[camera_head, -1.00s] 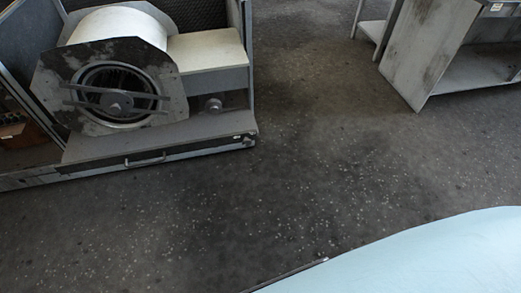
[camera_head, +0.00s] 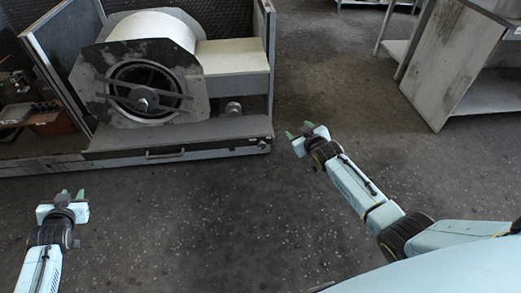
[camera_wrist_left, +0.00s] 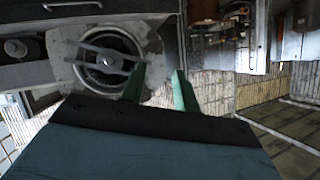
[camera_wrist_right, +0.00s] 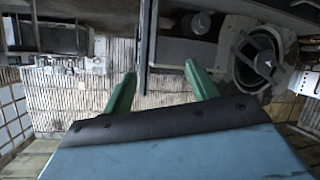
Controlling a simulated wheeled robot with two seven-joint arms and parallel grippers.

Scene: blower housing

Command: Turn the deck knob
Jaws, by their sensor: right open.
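A round grey knob (camera_head: 233,107) sits on the deck, under the pale box beside the blower housing (camera_head: 143,97). It also shows in the right wrist view (camera_wrist_right: 197,23) and at the left edge of the left wrist view (camera_wrist_left: 17,47). My right gripper (camera_head: 298,130) is open and empty, to the right of the knob and apart from it. Its green fingers (camera_wrist_right: 160,75) are spread in the right wrist view. My left gripper (camera_head: 72,195) is open and empty over the floor in front of the unit, far from the knob.
The unit has a drawer front with a handle (camera_head: 165,154) along its low edge and a side panel (camera_head: 265,50) right of the knob. Trays with parts (camera_head: 45,120) are at the left. A grey cabinet (camera_head: 455,70) stands at the right. The floor between is clear.

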